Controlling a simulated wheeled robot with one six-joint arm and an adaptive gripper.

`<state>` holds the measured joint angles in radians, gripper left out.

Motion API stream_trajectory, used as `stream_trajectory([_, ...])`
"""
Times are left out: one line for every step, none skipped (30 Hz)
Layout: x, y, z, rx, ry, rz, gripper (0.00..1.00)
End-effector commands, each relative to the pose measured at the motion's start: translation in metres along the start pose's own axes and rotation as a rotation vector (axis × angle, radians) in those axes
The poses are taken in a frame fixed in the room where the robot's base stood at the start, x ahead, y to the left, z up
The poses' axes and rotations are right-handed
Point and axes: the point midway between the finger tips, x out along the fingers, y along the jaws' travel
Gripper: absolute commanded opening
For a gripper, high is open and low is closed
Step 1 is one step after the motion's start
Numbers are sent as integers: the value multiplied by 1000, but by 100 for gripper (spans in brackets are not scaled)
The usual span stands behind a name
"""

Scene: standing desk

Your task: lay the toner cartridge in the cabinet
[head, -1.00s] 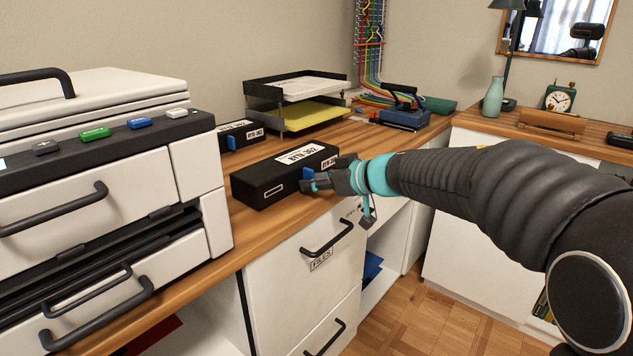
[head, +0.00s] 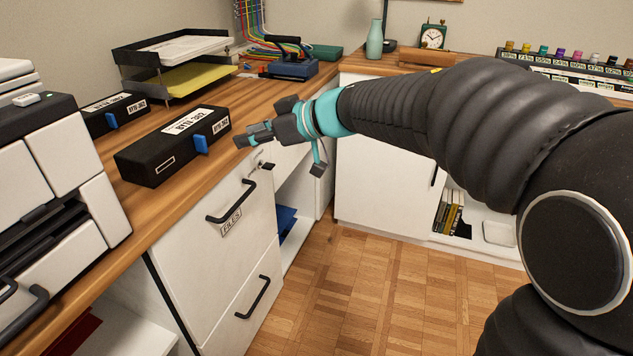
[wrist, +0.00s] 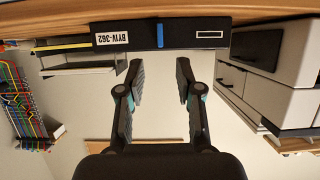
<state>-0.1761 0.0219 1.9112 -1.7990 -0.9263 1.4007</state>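A black toner cartridge (head: 165,158) with a white label and a blue tab lies on the wooden desk near its front edge. A similar black cartridge (head: 97,128) lies behind it, by the printer. My gripper (head: 243,141) is just right of the front cartridge, apart from it, over the desk edge. In the wrist view my gripper (wrist: 159,70) is open and empty, its fingers pointing at a cartridge (wrist: 185,36) with a blue tab. A white cabinet (head: 375,165) stands at the back under the other desk, with an open compartment at its right.
A white printer (head: 70,150) stands at the left. A file drawer (head: 225,240) sits below the desk. A paper tray (head: 170,60) and a blue hole punch (head: 290,68) are behind. Books (head: 448,212) stand in the open compartment. The parquet floor (head: 350,290) is clear.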

Motion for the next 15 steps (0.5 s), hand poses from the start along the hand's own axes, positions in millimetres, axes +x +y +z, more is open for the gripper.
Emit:
stream_trajectory([0, 0, 0, 0, 0, 0, 35])
stream_trajectory([0, 0, 0, 0, 0, 0, 35])
stream_trajectory([-1, 0, 0, -1, 2, 4, 35])
stream_trajectory([-2, 1, -2, -2, 6, 12, 35])
stream_trajectory([-3, 3, -4, -4, 14, 25, 35])
stream_trajectory([-7, 6, -7, -9, 28, 54, 35])
stream_trajectory([-11, 10, -10, -12, 41, 83, 35])
stream_trajectory([-16, 14, -14, -17, 57, 119, 35])
stream_trajectory([-25, 21, -20, -23, 82, 181, 35])
stream_trajectory([-34, 27, -24, -26, 100, 234, 35])
stream_trajectory([-43, 34, -27, -29, 116, 292, 35])
stream_trajectory([-58, 43, -30, -27, 135, 376, 35])
stream_trajectory([-71, 49, -32, -25, 146, 441, 35])
stream_trajectory([-83, 55, -31, -20, 151, 504, 35])
stream_trajectory([-100, 62, -30, -9, 154, 586, 35])
